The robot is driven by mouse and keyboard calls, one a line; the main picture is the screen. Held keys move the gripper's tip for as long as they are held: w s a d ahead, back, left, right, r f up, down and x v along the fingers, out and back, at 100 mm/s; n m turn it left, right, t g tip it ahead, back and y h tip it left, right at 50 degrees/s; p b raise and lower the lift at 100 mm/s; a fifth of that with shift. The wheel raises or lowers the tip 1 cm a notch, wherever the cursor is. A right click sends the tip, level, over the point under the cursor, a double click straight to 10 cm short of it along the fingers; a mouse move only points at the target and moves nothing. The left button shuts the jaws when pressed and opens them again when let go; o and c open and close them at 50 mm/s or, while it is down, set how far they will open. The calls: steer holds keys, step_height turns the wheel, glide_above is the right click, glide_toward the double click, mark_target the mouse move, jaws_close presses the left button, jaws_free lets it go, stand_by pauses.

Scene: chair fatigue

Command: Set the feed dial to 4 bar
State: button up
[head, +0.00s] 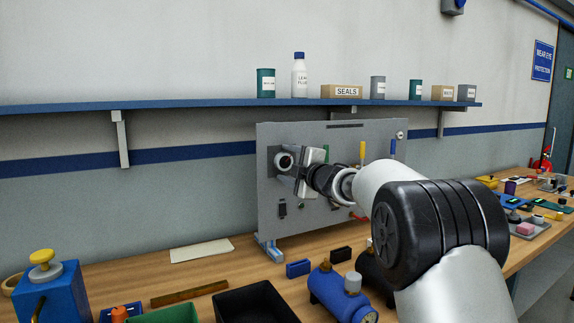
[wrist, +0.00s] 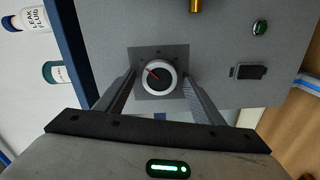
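The feed dial (wrist: 158,76) is in the wrist view, with a white rim, a dark face and a red pointer, on a dark square plate. The pointer slants to the upper left in that picture, and no scale numbers can be read. In the head view the dial (head: 284,161) is at the left of the grey upright panel (head: 330,135). My gripper (wrist: 159,76) is open, one finger on each side of the dial, with a small gap showing beside it in the wrist view. My gripper (head: 297,165) partly hides the panel in the head view.
A green button (wrist: 260,28), a black switch (wrist: 250,72) and a brass fitting (wrist: 195,5) are near the dial. A shelf (head: 220,106) with bottles and boxes runs above. A black tray (head: 255,302) and a blue tank (head: 340,293) stand on the bench below.

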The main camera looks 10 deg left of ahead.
steer(key=v, duration=1.7)
steer(key=shift+s, duration=0.2)
steer(key=shift+d, duration=0.15)
